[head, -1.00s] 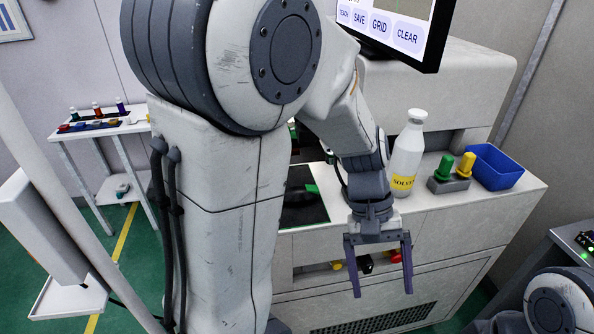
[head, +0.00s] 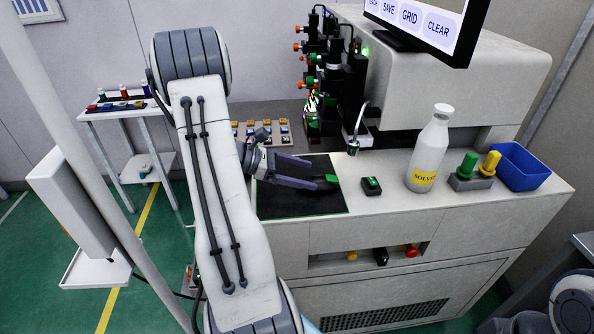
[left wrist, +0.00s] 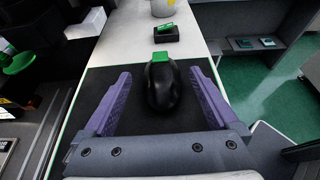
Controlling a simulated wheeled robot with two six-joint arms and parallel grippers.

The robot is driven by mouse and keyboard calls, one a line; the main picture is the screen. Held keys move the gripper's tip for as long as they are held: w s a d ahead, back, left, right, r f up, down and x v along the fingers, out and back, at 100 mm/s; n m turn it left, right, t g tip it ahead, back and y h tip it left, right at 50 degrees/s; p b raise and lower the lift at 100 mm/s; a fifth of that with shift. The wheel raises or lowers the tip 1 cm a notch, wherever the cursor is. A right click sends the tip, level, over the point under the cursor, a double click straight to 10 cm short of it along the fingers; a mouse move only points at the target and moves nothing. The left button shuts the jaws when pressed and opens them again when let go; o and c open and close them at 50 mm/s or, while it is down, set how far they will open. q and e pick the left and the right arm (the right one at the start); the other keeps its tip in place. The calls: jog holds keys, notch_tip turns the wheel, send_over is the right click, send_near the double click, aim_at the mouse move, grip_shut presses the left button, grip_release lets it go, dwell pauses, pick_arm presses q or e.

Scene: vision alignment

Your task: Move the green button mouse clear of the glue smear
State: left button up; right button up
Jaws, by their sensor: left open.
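The black mouse (left wrist: 163,88) with a green button (left wrist: 161,58) lies on the black mat (left wrist: 105,90) in the left wrist view. In the head view its green end (head: 332,179) shows on the mat (head: 290,207), and its dark body is hard to make out. My left gripper (head: 314,176) is open, one finger on either side of the mouse. The left wrist view shows both fingers (left wrist: 161,74) apart from it, with a gap on each side. I cannot make out the glue smear. My right gripper is out of view.
A small black box with a green top (head: 372,186) stands just right of the mat. Beyond are a solvent bottle (head: 428,150), a block with green and yellow knobs (head: 472,180) and a blue bin (head: 522,166). Dark microscope-like equipment (head: 325,90) stands behind the mat.

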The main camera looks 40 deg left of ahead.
aim_at(325, 179)
pick_arm(q)
jog(key=p+x, duration=0.1)
jog(key=x, duration=0.7)
jog(key=shift+d+f, duration=0.1)
grip_shut()
jog(key=shift+s+a+f+p, duration=0.1)
jog(key=shift+s+a+p, duration=0.15)
jog(key=shift+s+a, duration=0.9)
jog(key=shift+s+a+p, duration=0.3)
jog(key=shift+s+a, duration=0.35)
jog(key=shift+a, duration=0.95)
jog(key=shift+s+a+f+p, duration=0.1)
jog(key=shift+s+a+p, duration=0.15)
jog(key=shift+s+a, duration=0.9)
jog(key=shift+w+a, duration=0.25)
grip_release()
jog(key=shift+w+a, duration=0.1)
jog(key=shift+a, duration=0.05)
jog(key=shift+r, duration=0.15)
